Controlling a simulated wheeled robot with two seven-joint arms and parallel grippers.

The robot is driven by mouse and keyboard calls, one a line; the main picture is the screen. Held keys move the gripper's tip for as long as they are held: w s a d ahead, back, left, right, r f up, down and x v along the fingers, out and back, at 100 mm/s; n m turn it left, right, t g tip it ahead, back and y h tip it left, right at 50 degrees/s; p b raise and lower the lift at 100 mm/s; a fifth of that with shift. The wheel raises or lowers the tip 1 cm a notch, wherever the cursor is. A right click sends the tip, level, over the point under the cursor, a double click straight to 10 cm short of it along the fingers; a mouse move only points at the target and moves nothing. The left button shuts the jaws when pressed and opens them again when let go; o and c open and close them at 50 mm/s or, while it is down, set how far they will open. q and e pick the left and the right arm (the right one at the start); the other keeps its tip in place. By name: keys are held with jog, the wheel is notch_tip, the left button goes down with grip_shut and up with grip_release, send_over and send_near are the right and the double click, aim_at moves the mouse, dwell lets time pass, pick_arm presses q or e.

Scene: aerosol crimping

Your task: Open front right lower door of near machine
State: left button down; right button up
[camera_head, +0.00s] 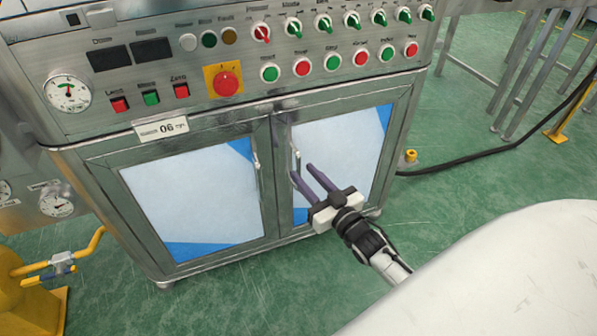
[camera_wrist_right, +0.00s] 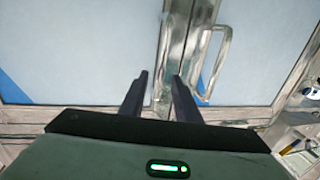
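The near machine's front right lower door (camera_head: 346,150) is shut, with a pale blue-white panel in a metal frame. Its upright bar handle (camera_head: 296,158) is on the door's left side, by the middle seam. My right gripper (camera_head: 302,170) is in front of this door, its two dark fingers apart and empty, pointing at the handle area. Whether a finger touches anything is unclear. My left gripper is not in view.
The left lower door (camera_head: 195,195) is also shut, with its own handle (camera_head: 256,160) close by across the seam. The control panel (camera_head: 225,60) with buttons and knobs is above. A black cable (camera_head: 480,152) lies on the green floor at right. A yellow pipe (camera_head: 60,262) stands at left.

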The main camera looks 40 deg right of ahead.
aim_at(300, 169)
jog(key=shift+w+b, duration=0.4)
jog(key=shift+w, duration=1.5)
grip_shut()
